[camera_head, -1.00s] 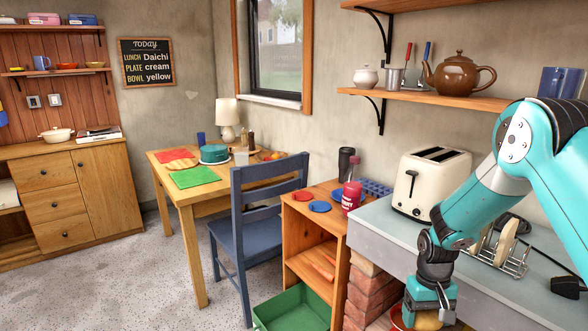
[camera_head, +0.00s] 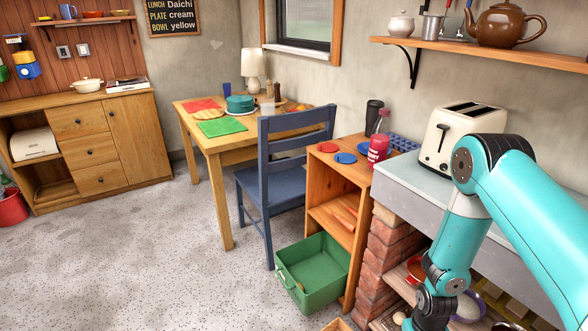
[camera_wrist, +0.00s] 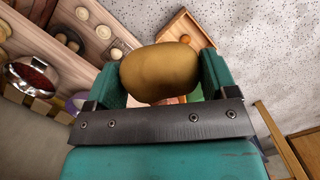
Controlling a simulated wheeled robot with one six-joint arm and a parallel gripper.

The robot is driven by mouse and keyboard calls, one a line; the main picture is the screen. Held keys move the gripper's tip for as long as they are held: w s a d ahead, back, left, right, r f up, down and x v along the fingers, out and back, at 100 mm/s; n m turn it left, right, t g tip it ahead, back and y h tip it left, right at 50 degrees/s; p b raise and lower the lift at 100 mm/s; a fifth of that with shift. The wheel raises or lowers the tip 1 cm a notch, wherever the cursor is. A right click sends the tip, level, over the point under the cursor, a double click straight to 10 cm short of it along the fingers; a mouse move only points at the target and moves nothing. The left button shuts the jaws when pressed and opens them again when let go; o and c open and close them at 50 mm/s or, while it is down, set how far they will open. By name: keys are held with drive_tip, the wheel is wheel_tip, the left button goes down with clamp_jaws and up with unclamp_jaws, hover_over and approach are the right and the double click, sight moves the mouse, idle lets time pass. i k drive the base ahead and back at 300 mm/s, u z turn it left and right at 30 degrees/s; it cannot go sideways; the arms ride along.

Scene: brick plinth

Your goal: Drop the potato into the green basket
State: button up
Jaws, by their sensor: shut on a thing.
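The potato (camera_wrist: 160,72), brown and rounded, is held between the two teal fingers of my gripper (camera_wrist: 162,78) in the wrist view. My gripper is shut on it, with a finger on each side. In the head view my arm runs down to the bottom edge, and the gripper and potato are out of frame. The green basket (camera_head: 316,288) stands on the floor in front of the wooden shelf unit, left of my arm. Its open top faces up. In the wrist view a small green patch shows behind the potato, perhaps the basket, mostly hidden.
A wooden shelf unit (camera_head: 330,195) and a brick plinth (camera_head: 385,255) stand right of the basket. A blue chair (camera_head: 285,180) is behind it. A wooden crate (camera_wrist: 172,24) holding an orange thing shows in the wrist view. The floor left of the basket is clear.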

sight(292, 271)
drive_tip(key=u, duration=1.7)
drive_tip(key=i, duration=2.45)
drive_tip(key=z, duration=2.8)
drive_tip(key=i, duration=0.5)
drive_tip(key=z, duration=0.1)
